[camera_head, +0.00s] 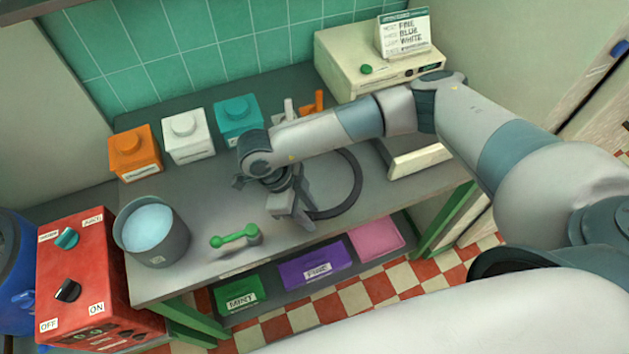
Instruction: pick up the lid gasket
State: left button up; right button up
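The lid gasket appears to be the dark thin ring (358,188) lying on the grey worktop, right of the middle. Its right and front arcs show; its left part is hidden behind my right gripper. My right gripper (288,207) is at the ring's left side, pointing down at the worktop. Its wrist and fingers overlap, so I cannot tell whether it is open or shut, or touching the ring. My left gripper is out of view.
A red control box (85,275) is at far left, a cream appliance (345,57) at back right.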

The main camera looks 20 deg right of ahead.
jog(key=shift+c, duration=0.9)
jog(key=shift+r, duration=0.1)
